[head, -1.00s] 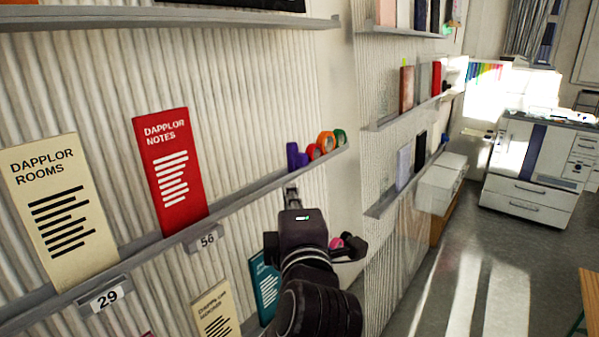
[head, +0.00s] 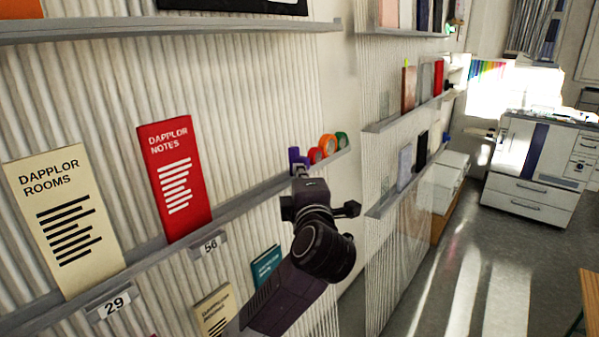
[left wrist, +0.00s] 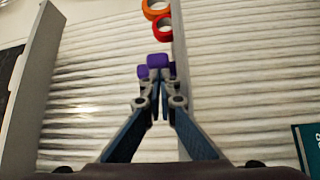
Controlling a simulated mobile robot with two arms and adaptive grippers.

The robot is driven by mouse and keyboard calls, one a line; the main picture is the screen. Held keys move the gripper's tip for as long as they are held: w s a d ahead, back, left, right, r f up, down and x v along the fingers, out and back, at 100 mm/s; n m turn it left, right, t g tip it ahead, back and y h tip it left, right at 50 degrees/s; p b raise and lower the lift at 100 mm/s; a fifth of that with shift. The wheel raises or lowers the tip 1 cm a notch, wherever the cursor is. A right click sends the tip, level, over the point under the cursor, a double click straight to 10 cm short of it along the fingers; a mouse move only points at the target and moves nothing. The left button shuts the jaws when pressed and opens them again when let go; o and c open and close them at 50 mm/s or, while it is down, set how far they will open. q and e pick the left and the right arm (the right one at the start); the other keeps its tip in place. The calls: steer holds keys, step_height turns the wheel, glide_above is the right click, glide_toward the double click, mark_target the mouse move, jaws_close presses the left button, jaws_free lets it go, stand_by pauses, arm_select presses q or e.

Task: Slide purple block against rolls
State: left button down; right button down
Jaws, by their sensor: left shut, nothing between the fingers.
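The purple block (head: 293,157) stands on the middle shelf ledge, near its right end. It also shows in the left wrist view (left wrist: 158,61), with more purple partly hidden behind the fingertips. Just to its right are the rolls: a red one (head: 316,155), an orange one (head: 328,144) and a green one (head: 342,140). In the left wrist view, a small gap shows between the purple and the red roll (left wrist: 163,29). My left gripper (head: 300,172) is shut and empty, its fingertips (left wrist: 157,78) right at the purple block; contact is unclear. My right gripper is out of view.
The ledge (head: 240,197) holds a red "Dapplor Notes" booklet (head: 174,178) and a cream "Dapplor Rooms" booklet (head: 64,217) farther left. A teal booklet (head: 266,265) stands lower down. Another shelf (head: 200,20) runs above. The ledge between red booklet and purple block is clear.

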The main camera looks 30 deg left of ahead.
arm_select(q)
steer(key=w, duration=0.2)
steer(key=w+p, duration=0.1)
steer(key=w, duration=0.1)
steer(key=shift+w+d+p, duration=0.2)
steer(key=shift+w+p, duration=0.1)
stand_by(0.4)
